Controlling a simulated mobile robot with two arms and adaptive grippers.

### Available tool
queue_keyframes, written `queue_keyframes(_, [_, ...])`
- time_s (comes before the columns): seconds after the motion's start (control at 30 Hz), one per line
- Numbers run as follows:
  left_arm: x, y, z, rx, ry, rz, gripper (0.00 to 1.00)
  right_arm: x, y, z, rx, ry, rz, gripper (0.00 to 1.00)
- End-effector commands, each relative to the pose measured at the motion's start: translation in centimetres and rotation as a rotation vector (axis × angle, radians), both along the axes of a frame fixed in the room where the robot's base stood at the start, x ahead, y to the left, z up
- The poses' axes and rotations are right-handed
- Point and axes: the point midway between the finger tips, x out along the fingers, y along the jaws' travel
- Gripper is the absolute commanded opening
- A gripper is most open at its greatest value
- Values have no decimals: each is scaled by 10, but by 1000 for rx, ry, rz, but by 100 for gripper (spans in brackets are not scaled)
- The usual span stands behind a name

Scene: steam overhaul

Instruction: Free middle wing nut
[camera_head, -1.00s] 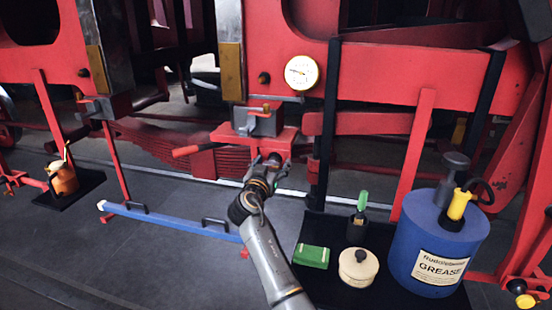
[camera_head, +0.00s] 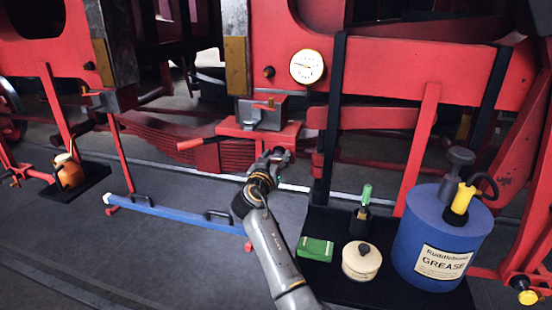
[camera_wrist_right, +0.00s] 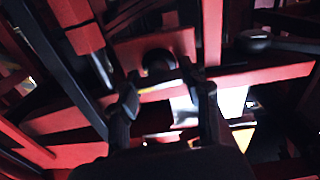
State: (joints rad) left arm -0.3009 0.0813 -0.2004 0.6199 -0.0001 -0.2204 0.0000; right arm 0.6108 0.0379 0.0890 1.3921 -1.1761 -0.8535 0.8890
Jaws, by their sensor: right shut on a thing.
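My right gripper (camera_head: 279,155) reaches up to the underside of a red bracket (camera_head: 284,134) below the pressure gauge. Its jaws are shut on a small dark part at the bracket, which I take for the middle wing nut; its shape is too dark to make out. In the right wrist view, the two fingers of the right gripper (camera_wrist_right: 165,92) stand on either side of a dark round knob (camera_wrist_right: 159,62) against a red plate. A grey block (camera_head: 262,113) with a small orange-red lever sits on the bracket. My left gripper is not in view.
A black tray (camera_head: 324,222) holds a blue grease drum (camera_head: 438,235), a cream pot (camera_head: 362,260), a green box (camera_head: 315,249) and a green-topped tool (camera_head: 365,200). A blue bar (camera_head: 175,211) with handles lies low on the left.

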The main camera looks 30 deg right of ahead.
Motion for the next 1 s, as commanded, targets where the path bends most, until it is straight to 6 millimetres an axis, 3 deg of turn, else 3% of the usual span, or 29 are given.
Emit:
queue_keyframes(0.47, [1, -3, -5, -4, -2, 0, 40, 1, 1, 1, -269, 308, 1, 15])
queue_keyframes(1.0, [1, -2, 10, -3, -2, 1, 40, 2, 1, 2, -603, 699, 0, 15])
